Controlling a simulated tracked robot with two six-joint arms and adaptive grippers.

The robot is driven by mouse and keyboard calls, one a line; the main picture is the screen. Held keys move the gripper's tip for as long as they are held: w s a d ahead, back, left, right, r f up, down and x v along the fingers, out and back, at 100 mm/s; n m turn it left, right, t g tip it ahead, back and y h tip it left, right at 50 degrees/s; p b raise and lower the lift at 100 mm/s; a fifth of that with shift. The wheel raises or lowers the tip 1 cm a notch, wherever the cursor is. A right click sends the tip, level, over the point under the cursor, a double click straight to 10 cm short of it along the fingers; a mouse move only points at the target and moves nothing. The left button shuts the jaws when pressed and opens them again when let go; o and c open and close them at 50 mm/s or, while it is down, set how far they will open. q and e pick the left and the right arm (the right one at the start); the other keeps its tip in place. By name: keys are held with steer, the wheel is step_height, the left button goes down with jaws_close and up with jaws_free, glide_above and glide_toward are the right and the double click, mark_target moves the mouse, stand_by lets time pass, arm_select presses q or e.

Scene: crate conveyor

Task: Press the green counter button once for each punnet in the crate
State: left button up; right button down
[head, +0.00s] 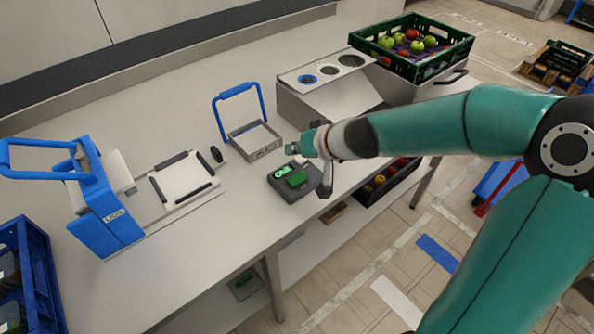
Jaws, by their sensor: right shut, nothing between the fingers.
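The green counter button (297,179) sits on top of a dark counter box (283,188) on the worktop, with a small lit green display (284,170) whose digits I cannot read. My right gripper (326,188) is shut and empty. It points down by the right side of the counter box, and I cannot tell whether it touches the box. A green crate (437,71) at the back right holds red and green apples; separate punnets are hard to make out at this size. My left gripper is not in view.
A grey stand with round holes (322,72) is beside the green crate. A small tray with a blue handle (238,91) stands behind the counter box. A blue device (107,222) and a flat plate (185,183) are at left. The front worktop between is clear.

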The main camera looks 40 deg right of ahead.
arm_select(q)
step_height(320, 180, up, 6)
steer(key=p, duration=0.5)
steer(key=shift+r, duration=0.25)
arm_select(e)
steer(key=r+m, duration=0.1)
steer(key=m, duration=0.1)
steer(key=r, duration=0.1)
steer(key=shift+s+d+r+m+g, duration=0.3)
steer(key=shift+s+d+m, duration=0.05)
steer(key=shift+d+m, duration=0.05)
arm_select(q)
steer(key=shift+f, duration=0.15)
arm_select(e)
steer(key=shift+f, duration=0.15)
steer(key=b, duration=0.6)
glide_above(299, 178)
step_height(299, 178, down, 7)
arm_select(q)
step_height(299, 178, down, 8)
steer(key=b, duration=0.2)
arm_select(e)
steer(key=shift+f, duration=0.8)
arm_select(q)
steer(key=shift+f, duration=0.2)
arm_select(e)
steer(key=shift+f, duration=0.1)
